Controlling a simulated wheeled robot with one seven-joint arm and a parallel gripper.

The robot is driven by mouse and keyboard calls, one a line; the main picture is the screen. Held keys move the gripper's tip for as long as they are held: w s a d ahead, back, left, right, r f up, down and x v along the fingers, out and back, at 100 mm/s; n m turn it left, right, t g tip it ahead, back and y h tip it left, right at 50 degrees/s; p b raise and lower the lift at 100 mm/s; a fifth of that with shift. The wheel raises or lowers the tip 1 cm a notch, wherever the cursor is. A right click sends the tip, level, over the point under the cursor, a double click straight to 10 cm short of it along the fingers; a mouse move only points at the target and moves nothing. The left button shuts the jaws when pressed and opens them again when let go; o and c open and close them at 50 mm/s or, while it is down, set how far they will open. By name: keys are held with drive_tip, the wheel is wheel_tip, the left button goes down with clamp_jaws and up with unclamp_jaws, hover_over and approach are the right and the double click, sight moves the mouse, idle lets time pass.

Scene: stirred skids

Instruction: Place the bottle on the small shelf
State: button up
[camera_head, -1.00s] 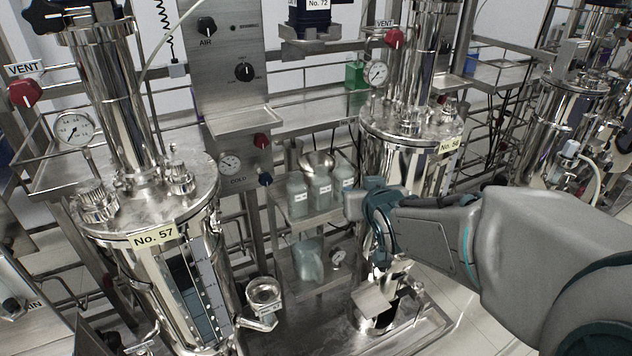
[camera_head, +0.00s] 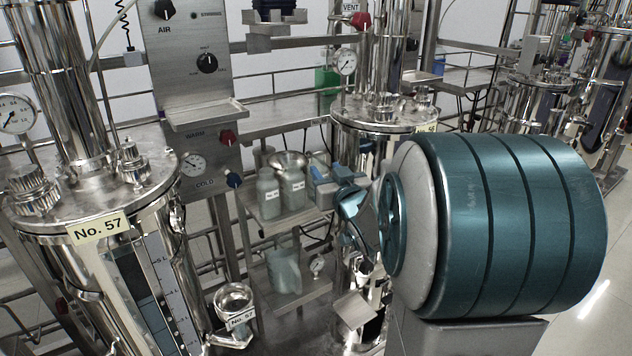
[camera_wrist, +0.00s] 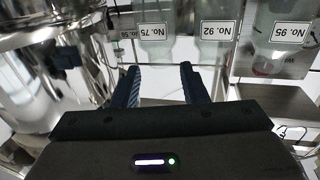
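Several pale translucent bottles, among them the left one (camera_head: 268,195) and the middle one (camera_head: 293,188), stand upright on a small metal shelf (camera_head: 268,227). The right one is mostly hidden behind my gripper (camera_head: 322,188). In the wrist view, labelled bottles No. 75 (camera_wrist: 152,47), No. 92 (camera_wrist: 206,47) and No. 95 (camera_wrist: 288,52) show beyond my gripper (camera_wrist: 159,72). Its two dark fingers are apart with nothing between them. The fingertips point toward No. 75; whether they touch it, I cannot tell. Another small metal shelf (camera_head: 207,116) on the control panel is empty.
A steel tank labelled No. 57 (camera_head: 97,232) stands at the left, another tank (camera_head: 385,115) behind my arm. A metal funnel or bowl (camera_head: 289,160) sits behind the bottles. A translucent jug (camera_head: 285,268) stands on a lower shelf. Rails and posts surround the bottles.

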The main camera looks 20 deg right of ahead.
sight(320, 163)
drive_tip(key=shift+w+b, duration=0.3)
drive_tip(key=shift+w, duration=3)
clamp_jaws()
